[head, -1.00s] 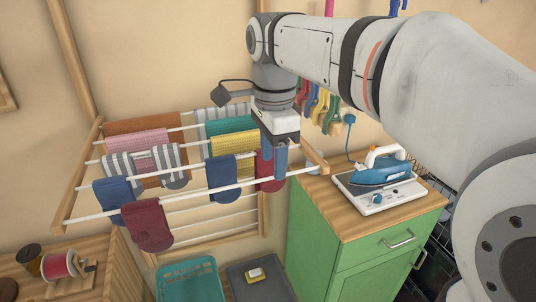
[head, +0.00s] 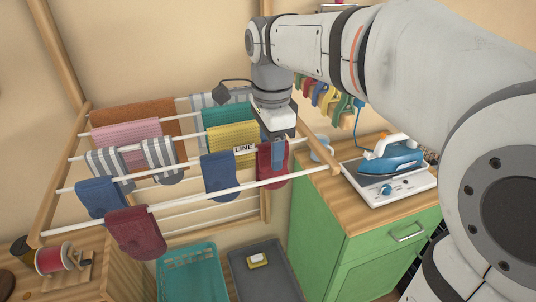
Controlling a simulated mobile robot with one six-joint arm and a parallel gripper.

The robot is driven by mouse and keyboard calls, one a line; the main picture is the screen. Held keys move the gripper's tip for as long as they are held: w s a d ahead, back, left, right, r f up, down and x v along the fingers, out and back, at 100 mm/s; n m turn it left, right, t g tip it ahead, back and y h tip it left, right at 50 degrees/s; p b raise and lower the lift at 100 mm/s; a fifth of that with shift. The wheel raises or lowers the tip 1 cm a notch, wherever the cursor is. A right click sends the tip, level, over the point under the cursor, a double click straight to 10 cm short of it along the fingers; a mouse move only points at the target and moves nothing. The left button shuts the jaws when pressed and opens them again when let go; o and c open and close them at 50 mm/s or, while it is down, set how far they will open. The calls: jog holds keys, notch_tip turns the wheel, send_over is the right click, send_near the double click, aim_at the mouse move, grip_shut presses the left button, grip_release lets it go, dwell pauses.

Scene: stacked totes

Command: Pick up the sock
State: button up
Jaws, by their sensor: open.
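Several socks hang on the white rods of a wooden wall rack. A maroon sock (head: 272,172) hangs at the right, a navy sock (head: 219,182) left of it, and another maroon sock (head: 136,232) on the front rod. A blue sock (head: 102,197) and striped socks (head: 162,156) hang at the left. My gripper (head: 278,155) is open, pointing down at the right maroon sock. Its blue fingers overlap that sock's upper part in the picture; I cannot tell whether they touch it. Part of that sock is hidden behind the fingers.
The rack's front rod (head: 195,194) crosses below the gripper. Towels hang on the rear rods. A green cabinet (head: 335,235) with an iron (head: 392,157) stands at the right. A teal basket (head: 190,271) and grey tote (head: 270,275) are below. A thread spool (head: 53,259) sits lower left.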

jog(key=shift+d+f, duration=0.15)
jog(key=shift+f, duration=1.3)
jog(key=shift+w, duration=0.1)
jog(key=shift+c, duration=0.3)
jog(key=c, duration=1)
jog(key=shift+r, duration=0.1)
